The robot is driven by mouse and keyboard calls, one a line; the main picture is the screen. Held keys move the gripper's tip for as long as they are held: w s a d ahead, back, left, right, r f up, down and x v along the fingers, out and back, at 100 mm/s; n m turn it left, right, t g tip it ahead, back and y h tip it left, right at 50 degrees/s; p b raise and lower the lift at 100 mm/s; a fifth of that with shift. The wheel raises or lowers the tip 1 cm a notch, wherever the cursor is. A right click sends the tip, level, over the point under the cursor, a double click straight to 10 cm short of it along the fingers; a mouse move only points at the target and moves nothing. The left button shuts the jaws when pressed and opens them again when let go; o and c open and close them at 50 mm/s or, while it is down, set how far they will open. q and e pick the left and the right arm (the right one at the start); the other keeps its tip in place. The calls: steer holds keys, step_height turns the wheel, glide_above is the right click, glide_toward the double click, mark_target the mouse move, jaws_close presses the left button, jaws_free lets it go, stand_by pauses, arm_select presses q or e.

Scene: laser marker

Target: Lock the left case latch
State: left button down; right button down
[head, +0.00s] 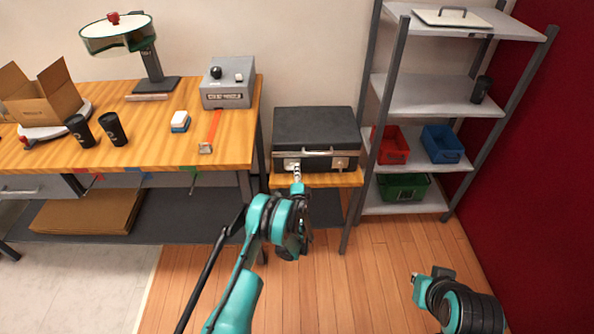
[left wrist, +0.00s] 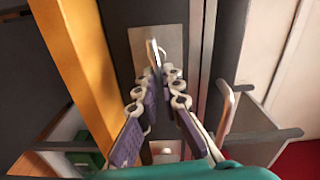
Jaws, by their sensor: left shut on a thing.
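The black case (head: 316,128) stands closed on a small wooden side table, with a silver handle (head: 318,153) on its front. The right latch (head: 341,163) is clear of the gripper.
The workbench (head: 170,160) stands left of the case, with a grey control box (head: 228,84) on it. A metal shelf rack (head: 430,95) with red, blue and green bins stands close on the right. The floor in front is open.

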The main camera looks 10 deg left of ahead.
arm_select(q)
steer(key=shift+f+m, duration=0.1)
steer(key=shift+m, duration=0.6)
steer(key=c, duration=1.7)
jaws_free()
steer(key=shift+f, duration=0.1)
step_height(320, 180, up, 10)
steer(key=shift+r, duration=0.1)
